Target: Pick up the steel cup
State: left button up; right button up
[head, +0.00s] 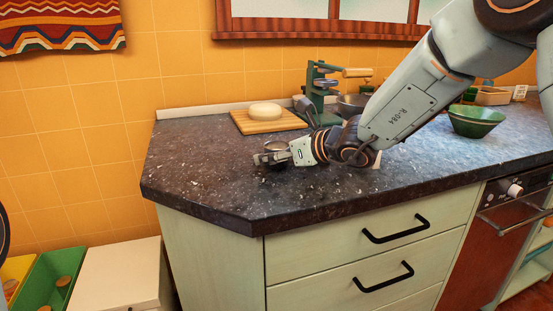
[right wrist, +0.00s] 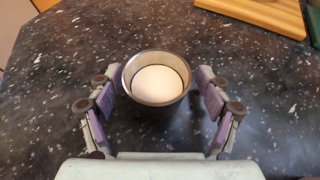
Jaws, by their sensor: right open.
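The steel cup (right wrist: 131,92) stands upright on the dark speckled countertop in the right wrist view, with something round and white inside it. In the head view the cup (head: 276,147) is small and partly hidden by my right gripper (head: 268,155). In the right wrist view my right gripper (right wrist: 157,86) is open, with one finger on each side of the cup near the fingertips. A narrow gap seems to show on each side. My left gripper is not in view.
A wooden board (head: 284,122) with a round white item (head: 265,111) lies behind the gripper. A green press-like device (head: 317,97) stands beside it. A green bowl (head: 474,121) is at the right. The counter (head: 195,165) left of the gripper is clear.

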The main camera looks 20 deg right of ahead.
jog(key=shift+s+a, duration=0.1)
jog(key=shift+a, duration=0.05)
jog(key=shift+s, duration=0.1)
jog(key=c, duration=1.3)
